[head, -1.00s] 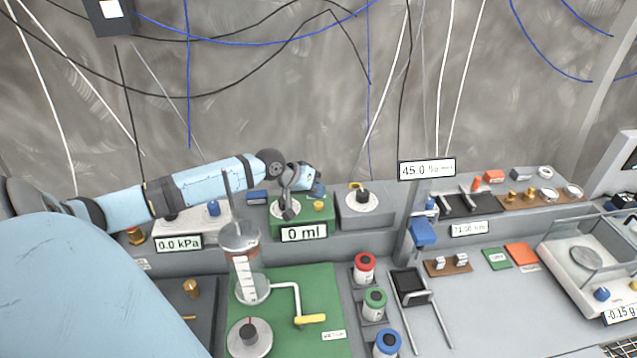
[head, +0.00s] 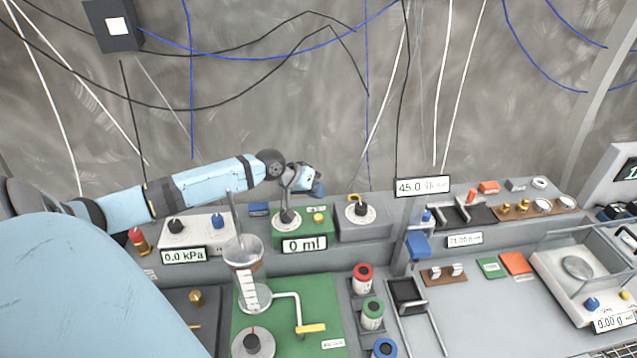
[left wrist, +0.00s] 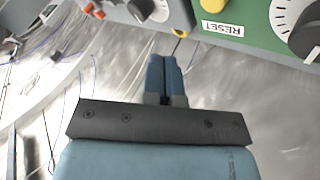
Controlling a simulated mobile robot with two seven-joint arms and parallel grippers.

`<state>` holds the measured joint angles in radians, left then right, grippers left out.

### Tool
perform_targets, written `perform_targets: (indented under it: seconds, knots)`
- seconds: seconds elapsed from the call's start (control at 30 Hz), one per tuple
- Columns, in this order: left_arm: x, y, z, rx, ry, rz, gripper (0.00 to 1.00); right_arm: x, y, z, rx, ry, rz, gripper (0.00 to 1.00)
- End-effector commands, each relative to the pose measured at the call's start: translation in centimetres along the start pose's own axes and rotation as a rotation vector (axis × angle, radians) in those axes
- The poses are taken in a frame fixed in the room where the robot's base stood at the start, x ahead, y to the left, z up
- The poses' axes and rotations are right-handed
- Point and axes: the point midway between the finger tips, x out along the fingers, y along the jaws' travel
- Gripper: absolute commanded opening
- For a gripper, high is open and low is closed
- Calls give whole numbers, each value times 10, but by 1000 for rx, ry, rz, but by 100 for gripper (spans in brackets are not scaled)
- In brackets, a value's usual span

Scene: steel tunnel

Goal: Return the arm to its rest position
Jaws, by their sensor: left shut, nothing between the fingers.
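My left arm (head: 205,184) comes in from the left in the head view, stretched out above the bench. Its gripper (head: 319,188) hangs over the green box with the "0 ml" display (head: 304,244), near that box's dial. In the left wrist view the two blue fingers of the gripper (left wrist: 165,60) lie side by side, shut, with nothing between them. The green box with a RESET label (left wrist: 225,28) and a dark knob shows at the top right of that view. My right gripper is not in view.
A glass cylinder (head: 243,255) stands on a green mat (head: 310,285) below the arm. Red, green and blue capped bottles (head: 373,313) stand to its right. A scale (head: 577,267) is at the far right. Cables hang along the back wall.

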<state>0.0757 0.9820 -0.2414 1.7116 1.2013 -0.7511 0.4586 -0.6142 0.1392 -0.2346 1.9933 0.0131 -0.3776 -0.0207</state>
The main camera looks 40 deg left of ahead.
Motion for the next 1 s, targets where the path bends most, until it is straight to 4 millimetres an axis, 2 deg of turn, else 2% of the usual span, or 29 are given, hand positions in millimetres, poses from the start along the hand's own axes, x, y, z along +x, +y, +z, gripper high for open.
perform_targets:
  seconds: [0.4,0.47,0.53,0.57,0.67,0.8,0.9,1.0]
  knots:
    - [0,0,0,0,0,0,0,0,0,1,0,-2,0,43]
    - [2,2,4,5,-6,1,0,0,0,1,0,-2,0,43]
    - [6,6,17,22,-24,2,0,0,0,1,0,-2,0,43]
    - [10,9,26,35,-36,2,0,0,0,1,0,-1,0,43]
    - [22,26,70,104,-93,1,0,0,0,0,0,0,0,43]
    - [32,61,153,246,-188,-8,0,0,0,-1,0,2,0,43]
    - [27,88,211,351,-240,-26,0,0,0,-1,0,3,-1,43]
    - [12,112,258,436,-276,-63,0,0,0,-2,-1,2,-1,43]
